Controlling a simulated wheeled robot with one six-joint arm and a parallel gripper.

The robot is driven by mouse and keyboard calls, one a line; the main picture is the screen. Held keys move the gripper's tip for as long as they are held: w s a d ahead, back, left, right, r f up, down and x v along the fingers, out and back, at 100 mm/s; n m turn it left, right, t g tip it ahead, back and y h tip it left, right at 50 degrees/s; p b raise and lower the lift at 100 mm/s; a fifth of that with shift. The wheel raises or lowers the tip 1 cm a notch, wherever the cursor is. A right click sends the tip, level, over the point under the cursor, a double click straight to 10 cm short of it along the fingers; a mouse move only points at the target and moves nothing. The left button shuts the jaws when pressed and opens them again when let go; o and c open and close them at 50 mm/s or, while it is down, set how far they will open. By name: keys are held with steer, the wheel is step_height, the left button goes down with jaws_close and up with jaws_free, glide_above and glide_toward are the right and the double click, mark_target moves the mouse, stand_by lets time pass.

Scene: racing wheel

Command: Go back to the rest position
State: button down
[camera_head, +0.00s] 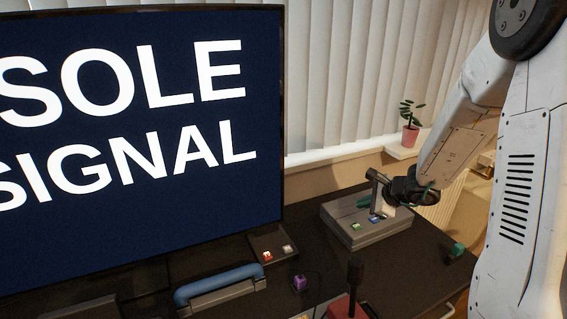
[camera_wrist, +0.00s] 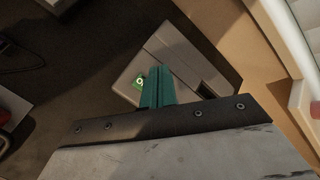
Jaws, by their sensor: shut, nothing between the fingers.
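My gripper (camera_wrist: 157,87) shows in the wrist view as teal fingers pressed together, with nothing between them. It is above a grey box (camera_wrist: 196,52) with a green-lit button (camera_wrist: 139,82) beside the fingertips; I cannot tell whether they touch the box. In the head view my arm reaches in from the right, and the gripper (camera_head: 364,202) is over the same grey box (camera_head: 372,238). The fingers are partly hidden there by the wrist.
A large monitor (camera_head: 140,140) fills the left. A blue-handled device (camera_head: 215,283), a purple cube (camera_head: 299,282), a red-based joystick (camera_head: 350,300) and a teal cube (camera_head: 458,249) are on the dark desk (camera_head: 420,270). A potted plant (camera_head: 410,134) stands on the sill behind.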

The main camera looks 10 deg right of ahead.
steer(key=shift+a, duration=0.3)
steer(key=s+a+r+n+g+y, duration=0.4)
steer(key=s+a+r+n+g, duration=0.3)
steer(key=s+a+n, duration=0.7)
steer(key=s+r+n+h, duration=0.3)
steer(key=s+r, duration=0.3)
steer(key=s, duration=0.3)
steer(key=s+d+r+n+h, duration=0.1)
steer(key=s+r+n+h, duration=0.3)
steer(key=s, duration=0.6)
steer(key=shift+s+d+r+n+h, duration=0.25)
steer(key=shift+r+n, duration=0.45)
steer(key=shift+r, duration=0.35)
